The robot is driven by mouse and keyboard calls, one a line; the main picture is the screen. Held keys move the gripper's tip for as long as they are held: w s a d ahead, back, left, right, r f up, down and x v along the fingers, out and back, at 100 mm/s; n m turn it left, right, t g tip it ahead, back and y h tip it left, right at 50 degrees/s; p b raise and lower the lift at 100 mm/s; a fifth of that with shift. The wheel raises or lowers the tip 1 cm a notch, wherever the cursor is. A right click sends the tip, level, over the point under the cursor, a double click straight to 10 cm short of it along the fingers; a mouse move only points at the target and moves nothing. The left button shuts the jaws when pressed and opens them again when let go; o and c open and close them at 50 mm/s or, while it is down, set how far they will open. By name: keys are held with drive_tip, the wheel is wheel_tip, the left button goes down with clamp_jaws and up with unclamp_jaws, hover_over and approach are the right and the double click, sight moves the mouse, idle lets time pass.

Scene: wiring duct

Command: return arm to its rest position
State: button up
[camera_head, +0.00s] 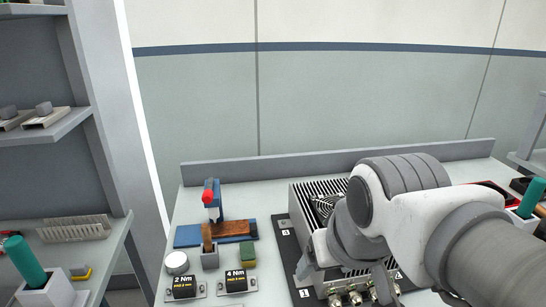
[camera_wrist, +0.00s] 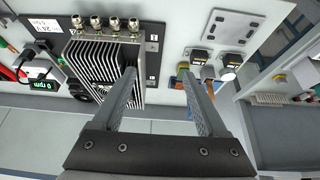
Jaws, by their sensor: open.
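My gripper (camera_wrist: 158,78) is open in the wrist view, with its two grey fingers spread apart and nothing between them. It is over the workbench, near the finned grey housing (camera_wrist: 100,65), which shows behind and left of the fingers. In the head view my arm reaches in from the right and covers part of the same housing (camera_head: 318,187). The fingers are mostly hidden there by the wrist.
A blue fixture (camera_head: 187,236) with a red-tipped clamp, and two black 2 Nm and 4 Nm pads (camera_head: 236,280), stand left of the housing. A low rear lip (camera_head: 300,164) edges the bench. A grey shelf unit (camera_head: 105,110) rises at left.

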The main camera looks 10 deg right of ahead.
drive_tip(key=shift+s+d+f, duration=0.15)
drive_tip(key=shift+s+f, duration=0.2)
drive_tip(key=shift+s, duration=0.3)
drive_tip(key=shift+r, duration=0.1)
